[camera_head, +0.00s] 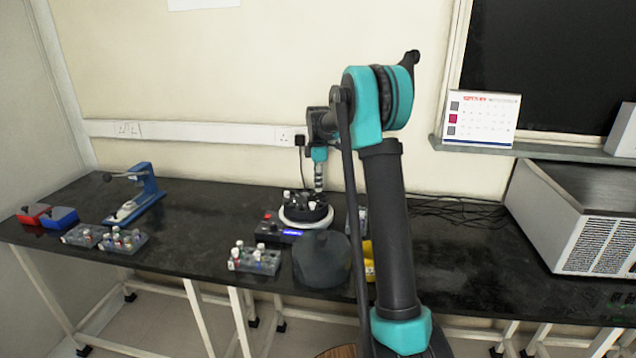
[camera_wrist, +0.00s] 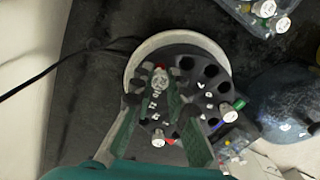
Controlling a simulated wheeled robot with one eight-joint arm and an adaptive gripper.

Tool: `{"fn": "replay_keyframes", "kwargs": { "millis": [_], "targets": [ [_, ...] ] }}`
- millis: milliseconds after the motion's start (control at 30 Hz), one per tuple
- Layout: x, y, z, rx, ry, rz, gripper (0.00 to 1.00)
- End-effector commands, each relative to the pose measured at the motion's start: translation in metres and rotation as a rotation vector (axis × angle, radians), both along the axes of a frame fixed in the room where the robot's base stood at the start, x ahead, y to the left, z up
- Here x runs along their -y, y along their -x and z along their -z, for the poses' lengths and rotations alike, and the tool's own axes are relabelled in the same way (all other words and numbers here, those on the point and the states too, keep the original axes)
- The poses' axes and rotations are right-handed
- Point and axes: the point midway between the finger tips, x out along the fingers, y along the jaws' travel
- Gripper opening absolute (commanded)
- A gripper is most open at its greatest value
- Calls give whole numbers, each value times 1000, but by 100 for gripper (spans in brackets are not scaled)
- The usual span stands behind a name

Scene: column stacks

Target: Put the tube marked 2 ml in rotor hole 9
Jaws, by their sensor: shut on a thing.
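My gripper (camera_head: 318,187) points down over the black rotor (camera_head: 305,206) of the small centrifuge. In the wrist view its two green fingers (camera_wrist: 162,82) are closed around a pale, clear-looking tube (camera_wrist: 160,77) above the far-left part of the rotor (camera_wrist: 186,90). A bit of red shows by the tube's top. I cannot read its marking, nor tell whether its lower end is inside a hole. Several empty dark holes show on the rotor's right side. White-capped tubes sit at its near edge (camera_wrist: 158,136) and right edge (camera_wrist: 231,114). Hole numbers are too small to read surely.
A rack of capped tubes (camera_head: 254,262) stands in front of the centrifuge, beside a dark round lid (camera_head: 322,262). A yellow object (camera_head: 369,264) is partly behind my arm. More racks (camera_head: 125,242) and a blue device (camera_head: 144,190) stand left. The bench between is clear.

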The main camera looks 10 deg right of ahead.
Motion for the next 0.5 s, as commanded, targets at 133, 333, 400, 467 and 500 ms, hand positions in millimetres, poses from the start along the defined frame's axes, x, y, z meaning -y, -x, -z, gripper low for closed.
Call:
{"fn": "replay_keyframes", "kwargs": {
  "millis": [133, 333, 400, 467, 500],
  "targets": [
    [0, 0, 4, 0, 0, 0, 7],
    [0, 0, 6, 0, 0, 0, 7],
    [0, 0, 6, 0, 0, 0, 7],
    [0, 0, 6, 0, 0, 0, 7],
    [0, 0, 6, 0, 0, 0, 20]
  ]
}}
